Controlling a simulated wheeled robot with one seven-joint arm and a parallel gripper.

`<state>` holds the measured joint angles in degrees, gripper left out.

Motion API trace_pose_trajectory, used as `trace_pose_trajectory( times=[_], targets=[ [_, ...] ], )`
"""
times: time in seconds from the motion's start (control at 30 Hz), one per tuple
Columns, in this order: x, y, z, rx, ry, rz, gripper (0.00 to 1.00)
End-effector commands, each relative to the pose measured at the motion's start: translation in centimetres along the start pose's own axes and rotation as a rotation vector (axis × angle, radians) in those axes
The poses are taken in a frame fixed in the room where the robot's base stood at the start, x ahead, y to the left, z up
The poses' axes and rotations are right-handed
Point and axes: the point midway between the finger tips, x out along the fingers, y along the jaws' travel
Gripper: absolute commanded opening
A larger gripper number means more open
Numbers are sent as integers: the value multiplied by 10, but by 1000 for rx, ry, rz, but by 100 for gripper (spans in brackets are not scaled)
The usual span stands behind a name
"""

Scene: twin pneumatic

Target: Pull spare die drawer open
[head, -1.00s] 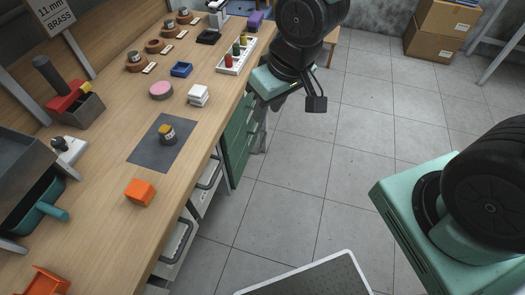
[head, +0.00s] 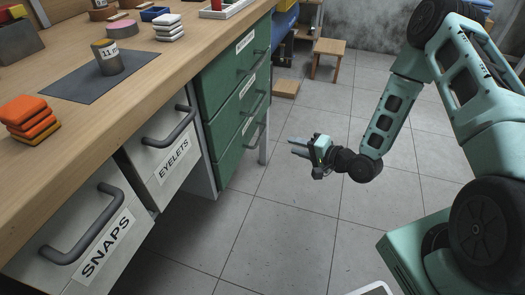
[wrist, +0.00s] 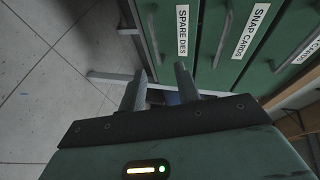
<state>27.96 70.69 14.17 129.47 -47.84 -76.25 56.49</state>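The spare dies drawer is the lowest drawer (head: 230,155) of the green cabinet and looks shut, flush with those above. In the wrist view its front (wrist: 174,52) carries the label "SPARE DIES" (wrist: 182,30) and a dark bar handle (wrist: 152,38). My gripper (head: 291,146) is open and empty in the head view, out over the floor to the right of the cabinet, with its fingers pointing left. In the wrist view my gripper (wrist: 159,80) shows a wide gap; the handle lies ahead, lined up between the fingertips, and appears apart from them.
The "SNAP CARDS" drawer (wrist: 242,40) and another green drawer sit above. White drawers labelled "EYELETS" (head: 165,155) and "SNAPS" (head: 80,240) are at left under the wooden bench (head: 160,67). A stool (head: 327,50) stands behind. The tiled floor (head: 240,225) before the cabinet is clear.

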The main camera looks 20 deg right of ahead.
Motion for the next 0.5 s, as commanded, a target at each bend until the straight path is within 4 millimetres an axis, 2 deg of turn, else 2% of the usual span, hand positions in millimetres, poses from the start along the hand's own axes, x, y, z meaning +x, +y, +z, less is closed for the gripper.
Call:
trace_pose_trajectory(
  times=[0.03,0.07,0.27,0.37,0.5],
  targets=[
    [0,18,0,35,18,-25,32],
    [-2,21,-1,52,26,-38,32],
    [0,25,-3,89,45,-78,32],
    [12,24,-4,87,44,-77,32],
    [38,22,-4,85,43,-78,32]
  ],
)
